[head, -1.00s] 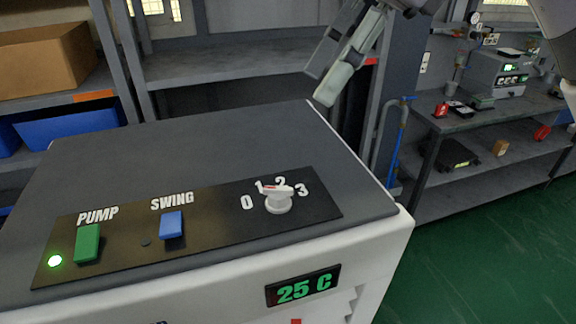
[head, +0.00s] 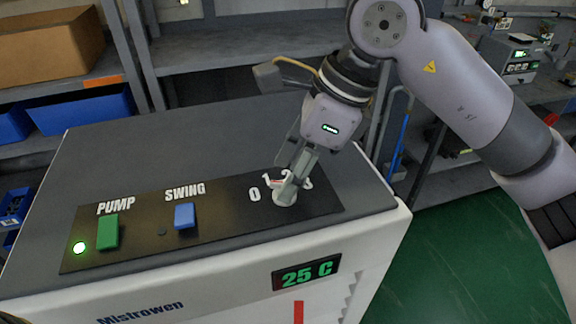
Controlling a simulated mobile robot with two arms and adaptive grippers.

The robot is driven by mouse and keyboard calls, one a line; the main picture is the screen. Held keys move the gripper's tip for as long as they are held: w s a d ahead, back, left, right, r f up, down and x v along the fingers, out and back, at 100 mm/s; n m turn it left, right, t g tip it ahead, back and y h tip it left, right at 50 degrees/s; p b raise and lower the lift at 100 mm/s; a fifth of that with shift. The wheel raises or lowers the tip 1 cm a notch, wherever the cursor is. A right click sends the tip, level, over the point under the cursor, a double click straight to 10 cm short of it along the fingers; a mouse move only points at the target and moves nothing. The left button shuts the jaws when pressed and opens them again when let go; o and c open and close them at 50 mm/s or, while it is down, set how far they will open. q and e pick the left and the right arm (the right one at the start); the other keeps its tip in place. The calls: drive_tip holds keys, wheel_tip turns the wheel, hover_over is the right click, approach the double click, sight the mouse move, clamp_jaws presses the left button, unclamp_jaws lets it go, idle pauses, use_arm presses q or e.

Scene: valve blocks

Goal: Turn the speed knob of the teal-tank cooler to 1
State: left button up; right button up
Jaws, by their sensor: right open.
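The cooler (head: 150,170) stands in front of me, a white body with a dark grey top and a black control panel. The speed knob (head: 284,196) is a white knob at the panel's right end, with the marks 0, 1, 2 and 3 around it. My right gripper (head: 290,186) is open, its fingers pointing down at the knob. The fingers hide part of the knob and the marks 2 and 3, so its pointer setting is hard to read. I cannot tell whether they touch it. No teal tank shows. My left gripper is not in view.
A display (head: 306,272) reads 25 C. Shelves with a cardboard box (head: 50,48) and blue bins (head: 82,110) stand behind.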

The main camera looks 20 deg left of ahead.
drive_tip(key=shift+x, duration=0.85)
drive_tip(key=shift+c, duration=0.2)
clamp_jaws()
